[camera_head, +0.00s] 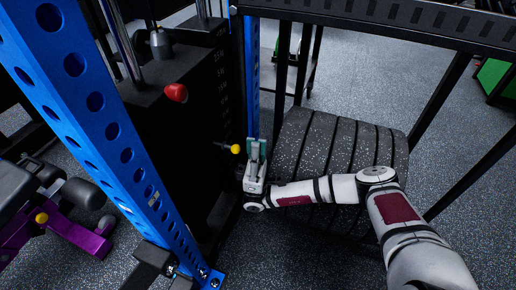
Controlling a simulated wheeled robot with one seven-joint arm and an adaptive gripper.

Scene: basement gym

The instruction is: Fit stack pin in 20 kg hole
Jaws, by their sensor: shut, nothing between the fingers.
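The black weight stack (185,135) stands left of centre behind the blue perforated upright. Small pale marks run down its right side, too small to read, so I cannot pick out the 20 kg hole. A red knob (176,92) shows at the upper front of the stack. A yellow ball knob (235,149) shows at the stack's right edge.
The near blue upright (110,130) slants across the left. A rear blue post (252,70) stands behind my gripper. A large speckled black tyre-like object (335,145) lies behind my arm, under a black rack (400,22). A purple-framed bench (65,235) is at lower left. Speckled floor is open at lower centre.

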